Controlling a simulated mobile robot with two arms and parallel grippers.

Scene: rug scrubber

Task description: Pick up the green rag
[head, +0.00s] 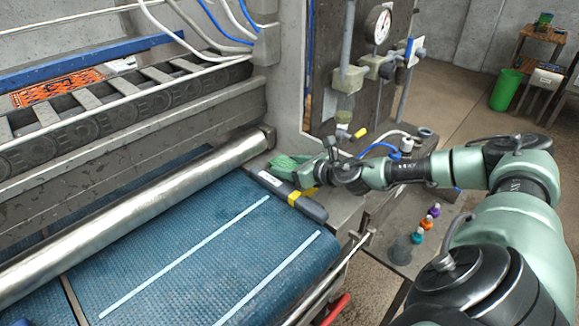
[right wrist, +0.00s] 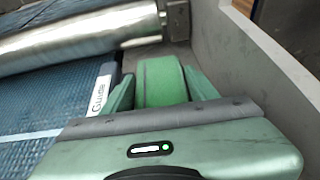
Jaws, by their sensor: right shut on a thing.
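The green rag (head: 286,164) is at the back right corner of the machine, beside the end of the metal roller. In the right wrist view the rag (right wrist: 162,80) looks like a rounded green band between the two fingers. My right gripper (head: 305,169) is shut on it; its fingers (right wrist: 160,92) lie on either side of the rag. The gripper body hides the rag's near part. I cannot tell whether the rag is clear of the surface. My left gripper is not in view.
A dark guide bar (head: 300,200) with a yellow band lies close beside the right gripper. The metal roller (head: 130,205) spans the blue belt (head: 215,245). A concrete wall (right wrist: 235,60) stands close right of the gripper. Small coloured bottles (head: 427,223) stand at right.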

